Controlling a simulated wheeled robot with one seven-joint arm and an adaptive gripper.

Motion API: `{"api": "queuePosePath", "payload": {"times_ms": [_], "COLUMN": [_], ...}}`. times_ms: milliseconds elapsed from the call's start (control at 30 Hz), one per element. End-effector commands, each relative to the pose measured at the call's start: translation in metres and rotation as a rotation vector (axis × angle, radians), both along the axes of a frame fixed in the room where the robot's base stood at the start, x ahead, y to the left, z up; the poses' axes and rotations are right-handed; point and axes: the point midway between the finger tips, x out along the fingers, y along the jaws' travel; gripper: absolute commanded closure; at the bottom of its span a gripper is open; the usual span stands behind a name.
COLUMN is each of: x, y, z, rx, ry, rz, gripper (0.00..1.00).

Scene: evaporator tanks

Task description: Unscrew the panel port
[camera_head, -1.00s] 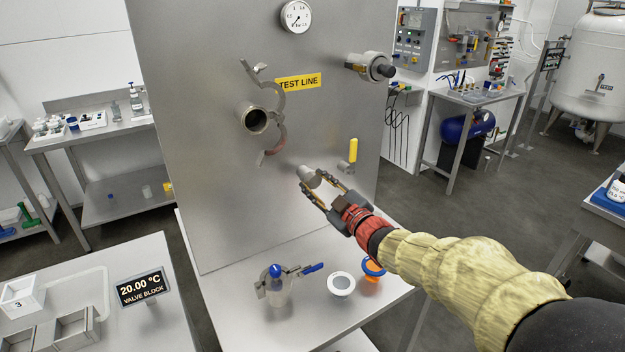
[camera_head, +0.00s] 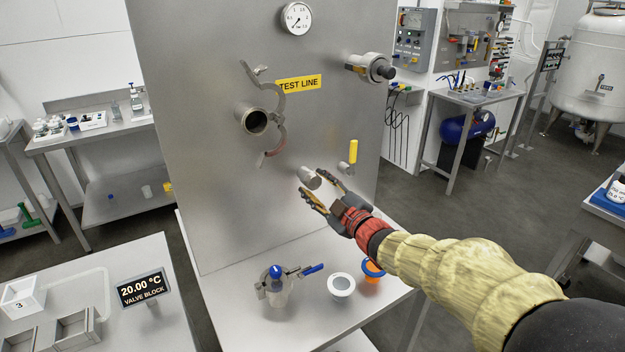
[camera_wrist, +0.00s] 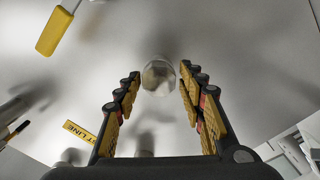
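A short round metal fitting (camera_head: 309,177) sticks out of the lower steel panel (camera_head: 215,215); it looks like the panel port, but no label on it can be read. In the wrist view its round end face (camera_wrist: 158,77) lies between the fingertips. My gripper (camera_head: 313,182) is open, with one finger on each side of the fitting's front end. In the wrist view the open fingers (camera_wrist: 160,71) show a gap on both sides, and I see no contact.
A yellow-handled valve (camera_head: 353,153) sits just right of the fitting. An open pipe (camera_head: 255,121) with a hanging clamp (camera_head: 279,108) is up left. A capped fitting (camera_head: 370,67) is up right.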

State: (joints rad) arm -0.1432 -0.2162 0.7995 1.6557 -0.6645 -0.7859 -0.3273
Motion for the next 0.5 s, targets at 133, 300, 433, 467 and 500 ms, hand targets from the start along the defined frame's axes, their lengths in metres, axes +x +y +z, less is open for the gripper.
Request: {"api": "queuePosePath", "payload": {"times_ms": [133, 300, 433, 467, 500], "x": [0.0002, -0.0002, 0.0000, 0.0000, 0.0000], "y": [0.0000, 0.0003, 0.0002, 0.0003, 0.0002], "z": [0.0052, 0.0049, 0.0040, 0.0036, 0.0030], "rx": [0.102, 0.229, 0.306, 0.318, 0.329], "ry": [0.070, 0.156, 0.207, 0.215, 0.222], "rz": [-0.001, 0.000, 0.000, 0.000, -0.001], "gripper": [0.60, 0.60, 0.60, 0.60, 0.60]}}
